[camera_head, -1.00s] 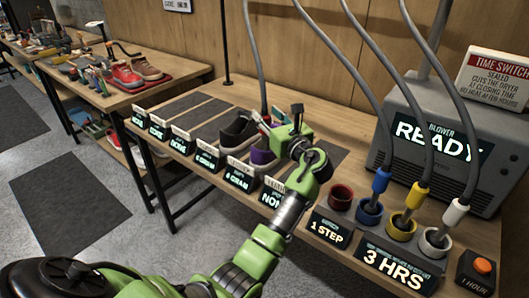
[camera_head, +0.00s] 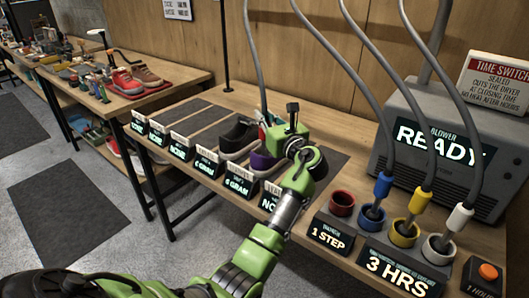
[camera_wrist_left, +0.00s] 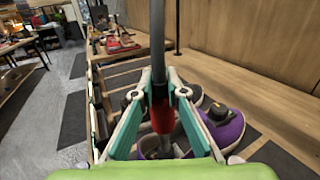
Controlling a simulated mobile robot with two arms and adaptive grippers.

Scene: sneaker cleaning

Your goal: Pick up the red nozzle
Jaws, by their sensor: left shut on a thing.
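The red nozzle (camera_wrist_left: 162,116) hangs on the end of a grey hose (camera_wrist_left: 157,30) in the left wrist view. My left gripper (camera_wrist_left: 160,92) is shut on it, with one teal finger on each side. In the head view the gripper (camera_head: 272,130) is at the shoe rack, and only a sliver of red (camera_head: 262,132) shows by its fingers. A purple shoe (camera_head: 262,160) lies just below the gripper, and it shows right of the nozzle in the wrist view (camera_wrist_left: 226,130). Whether the nozzle's lower end touches a shoe, I cannot tell. My right gripper is not in view.
A dark shoe (camera_head: 237,135) is on the rack left of the gripper. An empty red-rimmed cup (camera_head: 342,202) stands to the right. Blue (camera_head: 382,186), yellow (camera_head: 419,200) and white (camera_head: 460,217) nozzles stand in cups before the blower (camera_head: 433,135). Their hoses hang overhead.

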